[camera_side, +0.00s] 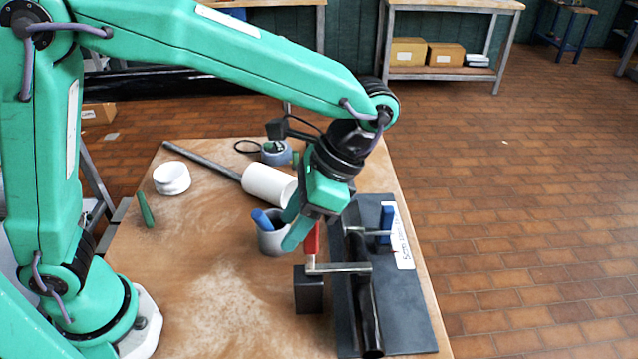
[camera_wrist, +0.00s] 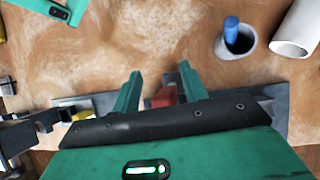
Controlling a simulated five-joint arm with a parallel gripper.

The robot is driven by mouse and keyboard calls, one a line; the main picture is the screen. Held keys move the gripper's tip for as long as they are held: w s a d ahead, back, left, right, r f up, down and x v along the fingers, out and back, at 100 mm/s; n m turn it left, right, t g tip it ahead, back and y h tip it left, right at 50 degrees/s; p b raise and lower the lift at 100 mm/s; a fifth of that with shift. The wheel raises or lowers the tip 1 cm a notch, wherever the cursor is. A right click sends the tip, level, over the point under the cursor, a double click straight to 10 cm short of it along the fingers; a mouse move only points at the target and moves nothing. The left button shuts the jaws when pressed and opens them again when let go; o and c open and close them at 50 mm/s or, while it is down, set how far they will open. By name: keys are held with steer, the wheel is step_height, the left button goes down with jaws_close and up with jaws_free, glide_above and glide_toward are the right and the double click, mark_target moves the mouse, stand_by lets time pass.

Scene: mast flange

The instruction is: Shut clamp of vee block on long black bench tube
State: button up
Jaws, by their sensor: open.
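The long black bench tube (camera_side: 369,315) lies along a dark plate (camera_side: 405,310) near the table's right side. A dark block (camera_side: 309,290) stands beside it, with a clamp whose red handle (camera_side: 311,243) stands upright. The clamp's metal arm (camera_side: 340,267) reaches across toward the tube; whether it presses on it I cannot tell. My gripper (camera_side: 289,231) is open, its fingers close to the red handle. In the wrist view, the red handle (camera_wrist: 163,97) shows between the fingers of my gripper (camera_wrist: 160,70); contact is unclear. The gripper body hides most of the tube there.
A second clamp with a blue handle (camera_side: 386,222) stands across the tube, beside a white label (camera_side: 404,245). The table's front left is clear.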

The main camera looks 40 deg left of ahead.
steer(key=v, duration=0.8)
stand_by(0.4)
steer(key=shift+a, duration=0.1)
steer(key=s+a+f+n+t+h, duration=0.1)
steer(key=s+a+n+t, duration=0.3)
steer(key=a, duration=0.7)
steer(key=s+a+f+n+t+h, duration=0.1)
steer(key=s+a+n+t, duration=0.3)
steer(key=a, duration=0.6)
steer(key=s+t+h, duration=0.1)
steer(key=t, duration=0.1)
steer(key=shift+a+n+t, duration=0.3)
steer(key=shift+a+n, duration=0.1)
